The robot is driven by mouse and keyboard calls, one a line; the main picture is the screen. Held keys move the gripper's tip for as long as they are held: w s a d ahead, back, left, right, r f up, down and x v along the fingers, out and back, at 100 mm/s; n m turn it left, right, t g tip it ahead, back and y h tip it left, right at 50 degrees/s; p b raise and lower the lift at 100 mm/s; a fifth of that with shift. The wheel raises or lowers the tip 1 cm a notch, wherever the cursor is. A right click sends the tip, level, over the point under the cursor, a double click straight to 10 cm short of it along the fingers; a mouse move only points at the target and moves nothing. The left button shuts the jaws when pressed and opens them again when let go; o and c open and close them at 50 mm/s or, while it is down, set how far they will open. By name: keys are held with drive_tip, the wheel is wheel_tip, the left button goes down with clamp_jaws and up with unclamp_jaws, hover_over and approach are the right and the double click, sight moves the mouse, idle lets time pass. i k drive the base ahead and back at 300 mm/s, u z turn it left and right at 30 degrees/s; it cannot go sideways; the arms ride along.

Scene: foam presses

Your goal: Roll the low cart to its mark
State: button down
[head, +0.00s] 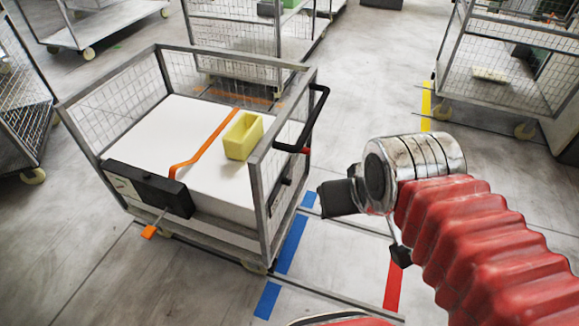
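The low cart (181,47) stands left of centre, with a grey frame and wire mesh sides. Floor marks show in blue (291,245), red (393,286) and yellow (426,105).
A black box (150,188) with an orange-tipped lever (149,232) is on the cart's near side. Other mesh carts stand behind (235,35), at the far left (18,110) and at the upper right (500,75). Bare floor lies between the cart and the right-hand one.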

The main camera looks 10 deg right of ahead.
sight(242, 209)
drive_tip(key=k, duration=1.35)
drive_tip(key=u, duration=0.35)
drive_tip(key=i, duration=1.75)
drive_tip(key=z, duration=0.1)
